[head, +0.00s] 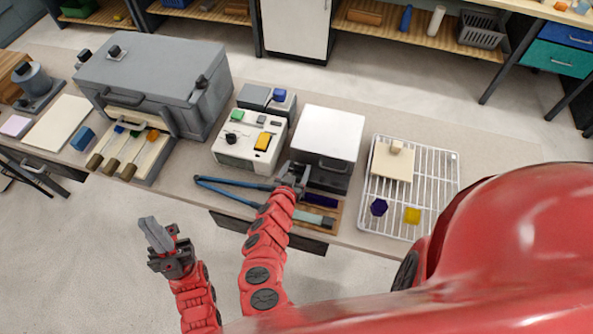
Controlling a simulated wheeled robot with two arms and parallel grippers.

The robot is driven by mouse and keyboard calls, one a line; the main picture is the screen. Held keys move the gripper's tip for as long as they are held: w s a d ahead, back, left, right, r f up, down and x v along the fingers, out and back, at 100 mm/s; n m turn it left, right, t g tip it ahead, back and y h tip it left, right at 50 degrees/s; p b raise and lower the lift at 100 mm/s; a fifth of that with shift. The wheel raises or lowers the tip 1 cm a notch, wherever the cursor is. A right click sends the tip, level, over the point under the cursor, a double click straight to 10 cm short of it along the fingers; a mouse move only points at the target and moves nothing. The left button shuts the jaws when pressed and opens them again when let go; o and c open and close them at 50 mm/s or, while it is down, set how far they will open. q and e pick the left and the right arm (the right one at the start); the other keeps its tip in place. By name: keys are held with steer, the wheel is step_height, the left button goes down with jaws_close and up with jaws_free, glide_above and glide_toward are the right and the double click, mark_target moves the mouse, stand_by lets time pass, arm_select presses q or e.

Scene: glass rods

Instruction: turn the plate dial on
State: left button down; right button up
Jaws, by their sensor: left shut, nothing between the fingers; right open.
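A box with a white flat top (331,132), which looks like the plate, stands on the bench in the middle. Its dark front faces me; no dial shows clearly there, and my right gripper covers its left front corner. My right gripper (293,174) is open at that corner; I cannot tell if it touches anything. A cream control box (235,158) left of it has a black knob (231,139), a yellow switch (263,141) and small buttons. My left gripper (155,232) is shut and empty, over the floor in front of the bench.
Blue-handled tongs (228,190) lie before the control box. A wooden board (333,222) with tools lies below the plate. A wire rack (436,187) with a purple and a yellow block is right. A large grey case (150,75) stands left. My red arm blocks the lower right.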

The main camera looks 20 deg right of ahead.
jaws_close()
stand_by(0.3)
steer(key=shift+w+a+f+m+g+h+b, duration=0.1)
steer(key=shift+a+f+m+g+h+b, duration=0.1)
steer(key=shift+m+g+h+b, duration=0.4)
steer(key=m+g+h+b, duration=0.1)
steer(key=m+g+b, duration=0.1)
steer(key=b, duration=0.3)
steer(key=m+g+h+b, duration=0.2)
steer(key=b, duration=0.3)
steer(key=w+a+m+g+h+b, duration=0.1)
steer(key=m+g+b, duration=0.1)
steer(key=b, duration=0.3)
steer(key=shift+f+m+g+b, duration=0.4)
steer(key=shift+m, duration=0.2)
steer(key=shift+w+r+h+b, duration=0.15)
steer(key=shift+r+h+b, duration=0.15)
steer(key=shift+b, duration=0.3)
steer(key=shift+d+r+m+g, duration=0.1)
steer(key=shift+r+m+g, duration=0.1)
steer(key=shift+m+g, duration=0.1)
